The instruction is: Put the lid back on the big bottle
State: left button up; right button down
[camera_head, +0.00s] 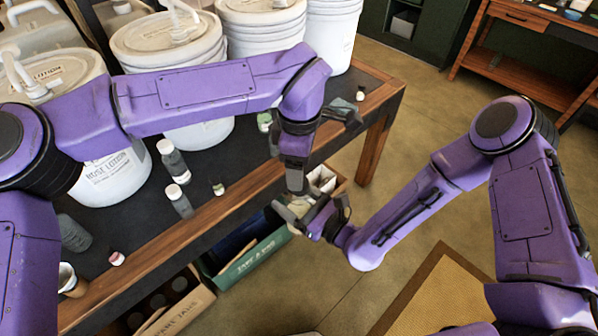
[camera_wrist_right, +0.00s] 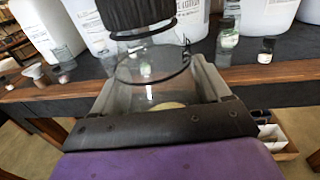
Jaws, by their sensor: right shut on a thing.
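In the right wrist view, a clear glass bottle (camera_wrist_right: 150,85) with a dark ring around it stands between the jaws of my right gripper (camera_wrist_right: 160,105). A black ribbed lid-like piece (camera_wrist_right: 138,12) shows at its neck, cut off by the top edge. I cannot tell whether it is seated or just above. In the head view, my right gripper (camera_head: 305,213) is beyond the table's front edge, shut on the bottle, which is hard to make out there. My left gripper (camera_head: 295,178) points down close above it. Its jaws and anything between them are unclear.
Large white buckets with pumps (camera_head: 110,175) stand on the dark table (camera_head: 225,205). Several small bottles (camera_head: 180,200) stand near its front edge. Boxes (camera_head: 245,262) sit below. A wooden bench (camera_head: 515,70) is at the back right.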

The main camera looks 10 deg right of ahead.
pick_arm(q)
jog(key=shift+r, duration=0.1)
jog(key=shift+c, duration=0.3)
jog(key=shift+w+r, duration=0.1)
jog(key=shift+r, duration=0.25)
jog(key=shift+w+a+r+n+t, duration=0.1)
jog(key=shift+w+r+n+t, duration=0.1)
jog(key=shift+r, duration=0.15)
jog(key=shift+w+r+n+t, duration=0.1)
jog(key=shift+r+n, duration=0.1)
jog(key=shift+r, duration=0.15)
jog(key=n, duration=0.2)
jog(key=shift+s+r+n, duration=0.15)
jog(key=shift+r+n, duration=0.15)
jog(key=shift+r, duration=0.05)
jog(key=n, duration=0.5)
jog(key=shift+s+r+n, duration=0.15)
jog(key=shift+r+n, duration=0.15)
jog(key=shift+r, duration=0.1)
jog(key=n, duration=0.6)
jog(key=shift+s+n, duration=0.1)
jog(key=shift+n, duration=0.2)
jog(key=shift+f, duration=0.1)
send_over(299, 207)
jog(key=w, duration=0.3)
jog(key=f, duration=0.8)
jog(key=shift+d, duration=0.25)
